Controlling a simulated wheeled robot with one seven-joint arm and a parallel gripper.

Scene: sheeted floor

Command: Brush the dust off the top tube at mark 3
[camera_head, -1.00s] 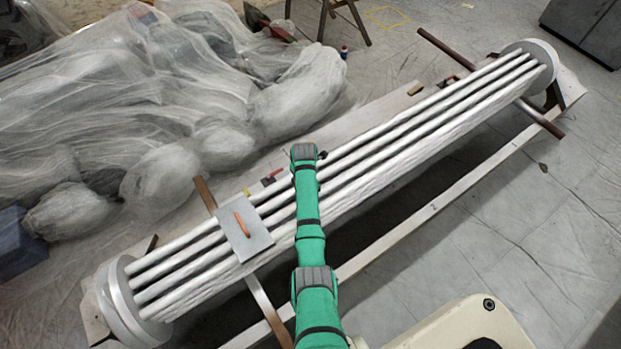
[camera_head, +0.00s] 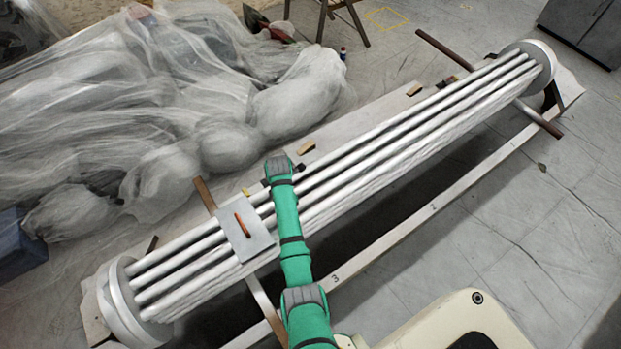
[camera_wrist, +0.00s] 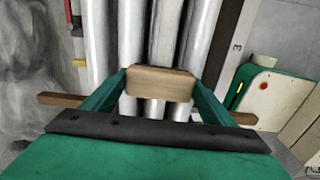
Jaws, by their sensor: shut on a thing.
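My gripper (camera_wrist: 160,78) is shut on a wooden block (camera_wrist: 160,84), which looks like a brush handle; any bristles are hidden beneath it. The block is over the pale tubes (camera_wrist: 130,35), and I cannot tell whether it touches them. In the head view the bundle of long tubes (camera_head: 420,125) runs from lower left to upper right between two round end plates, with my arm across it left of the middle. The mark 3 (camera_head: 334,279) is on the front rail; it also shows in the wrist view (camera_wrist: 238,47), right of the tubes. No dust is clearly visible.
A grey plate (camera_head: 246,243) with an orange handle lies on the tubes left of my arm. Brown crossbars (camera_head: 205,194) stick out past the bundle. Sheet-covered heaps (camera_head: 225,146) fill the back left. A small wooden block (camera_head: 306,147) lies behind the tubes.

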